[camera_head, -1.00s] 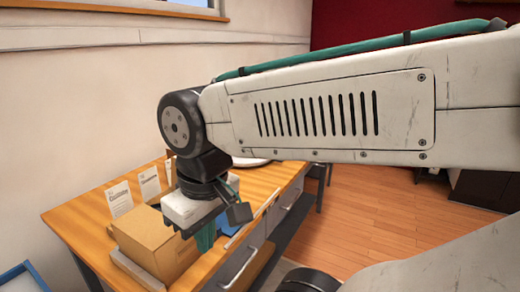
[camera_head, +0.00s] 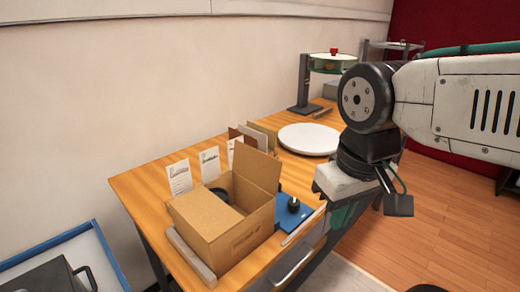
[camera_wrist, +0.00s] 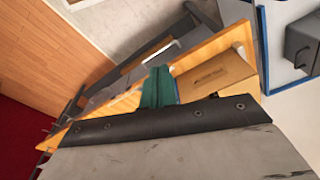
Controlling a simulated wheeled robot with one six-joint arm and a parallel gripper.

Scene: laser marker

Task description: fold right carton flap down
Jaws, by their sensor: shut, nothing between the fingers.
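The brown carton (camera_head: 238,238) sits on the wooden table, its top partly open. One flap (camera_head: 257,167) stands up at its back right edge. Another flap (camera_head: 200,213) lies about flat over the left part. A dark round thing (camera_head: 223,195) shows in the opening. My gripper (camera_head: 342,216) hangs right of the carton, past the table's front edge, clear of the flap. Its green fingers are together and empty. In the wrist view, the fingers (camera_wrist: 158,86) appear beside the carton (camera_wrist: 213,74); the flap is hard to make out there.
A blue pad (camera_head: 293,215) with a black knob-like piece lies right of the carton. Several white cards (camera_head: 179,178) stand behind it. A white round plate (camera_head: 309,139) and a green-headed stand (camera_head: 305,85) are farther back. A grey bar (camera_head: 190,256) lies along the carton's left front side.

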